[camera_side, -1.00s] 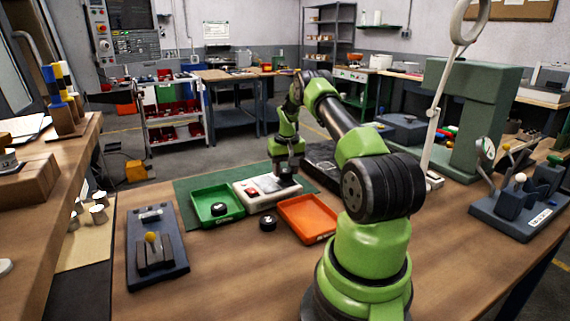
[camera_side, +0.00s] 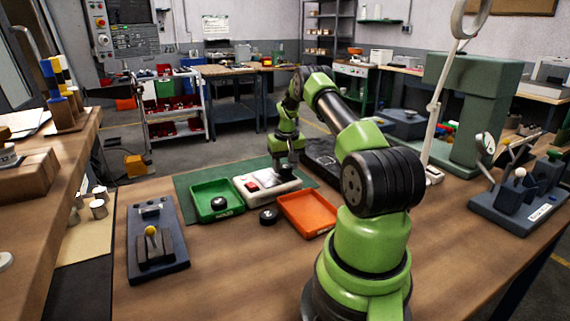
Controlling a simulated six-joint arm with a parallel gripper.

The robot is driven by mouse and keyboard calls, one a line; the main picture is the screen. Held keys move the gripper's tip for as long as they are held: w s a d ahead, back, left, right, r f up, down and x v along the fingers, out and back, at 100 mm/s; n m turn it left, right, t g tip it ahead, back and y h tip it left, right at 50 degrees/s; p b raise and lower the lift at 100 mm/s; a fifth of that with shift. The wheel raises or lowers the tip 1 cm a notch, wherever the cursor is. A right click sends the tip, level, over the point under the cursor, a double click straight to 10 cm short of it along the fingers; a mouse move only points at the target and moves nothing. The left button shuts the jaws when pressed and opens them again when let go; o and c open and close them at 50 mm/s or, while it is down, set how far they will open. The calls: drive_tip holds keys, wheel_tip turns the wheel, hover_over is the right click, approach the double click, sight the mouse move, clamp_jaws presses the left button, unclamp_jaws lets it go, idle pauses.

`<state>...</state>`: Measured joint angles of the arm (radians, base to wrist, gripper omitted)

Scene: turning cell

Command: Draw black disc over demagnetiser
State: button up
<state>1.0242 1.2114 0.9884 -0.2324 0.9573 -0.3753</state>
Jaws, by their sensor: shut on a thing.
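The demagnetiser (camera_side: 263,188) is a pale box with a red button near its left end, between the two trays. My gripper (camera_side: 284,173) is over its right part, pointing down, shut on a small black disc. The fingertips and the held disc are small and dark and merge together, so I cannot tell whether the disc touches the demagnetiser's top.
A dark fixture with a yellow-knobbed lever (camera_side: 153,245) stands at the left of the bench. A grey fixture (camera_side: 515,205) stands at the right, with a green press-like frame (camera_side: 470,120) behind. The front of the bench left of my base is clear.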

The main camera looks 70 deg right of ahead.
sight(270, 176)
drive_tip(key=shift+f, duration=0.2)
drive_tip(key=shift+w+a, duration=1.7)
drive_tip(key=shift+s+d, duration=0.1)
drive_tip(key=shift+s+d, duration=1.6)
drive_tip(key=shift+w+a, duration=1.7)
drive_tip(key=shift+s+d, duration=0.9)
drive_tip(key=shift+s+d, duration=0.1)
